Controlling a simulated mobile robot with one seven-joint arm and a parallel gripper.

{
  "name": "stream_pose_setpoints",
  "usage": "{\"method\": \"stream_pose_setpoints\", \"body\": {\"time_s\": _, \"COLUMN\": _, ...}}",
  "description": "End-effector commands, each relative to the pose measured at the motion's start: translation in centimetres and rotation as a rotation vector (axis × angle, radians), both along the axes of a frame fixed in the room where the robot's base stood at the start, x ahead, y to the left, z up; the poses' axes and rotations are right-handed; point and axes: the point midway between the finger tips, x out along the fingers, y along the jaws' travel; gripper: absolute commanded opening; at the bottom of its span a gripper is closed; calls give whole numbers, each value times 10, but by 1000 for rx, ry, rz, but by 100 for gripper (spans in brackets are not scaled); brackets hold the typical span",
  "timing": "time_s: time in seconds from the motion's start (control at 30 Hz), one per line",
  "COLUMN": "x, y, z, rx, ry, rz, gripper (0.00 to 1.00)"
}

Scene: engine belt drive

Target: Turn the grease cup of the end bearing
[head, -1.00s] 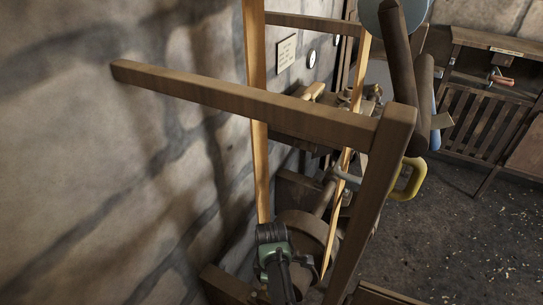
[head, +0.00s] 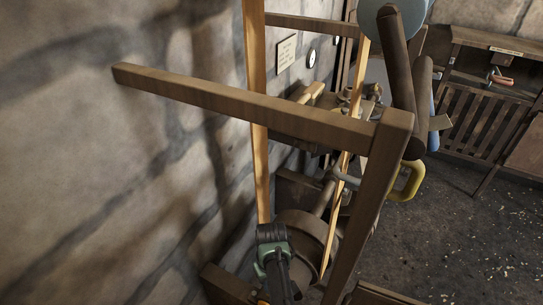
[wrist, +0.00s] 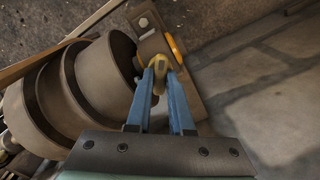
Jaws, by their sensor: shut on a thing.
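The grease cup (wrist: 158,63) is a small brass-yellow piece on the end bearing (wrist: 155,40) in the wrist view. The end bearing is a brownish block with a bolt head and an orange ring on its right side. My gripper (wrist: 160,74) has blue fingers, and their tips are closed on the cup from both sides. The fingertips cover part of the cup. In the head view the wrist end of my arm (head: 273,260) is low beside the wall; the cup and fingers cannot be made out there.
A stepped pulley (wrist: 78,85) sits close to the left of my fingers. In the head view a wooden frame (head: 240,105) stands over the drive, and tan belts (head: 258,165) run up. The stone wall (head: 110,180) is at left; open floor (head: 455,230) lies at right.

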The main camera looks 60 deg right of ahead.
Motion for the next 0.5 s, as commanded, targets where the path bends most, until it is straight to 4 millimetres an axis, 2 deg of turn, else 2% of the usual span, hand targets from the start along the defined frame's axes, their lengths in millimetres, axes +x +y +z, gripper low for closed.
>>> {"method": "stream_pose_setpoints", "body": {"time_s": 0.5, "x": -1, "y": 0, "z": 0, "rx": 0, "ry": 2, "rz": -492, "gripper": 0}}
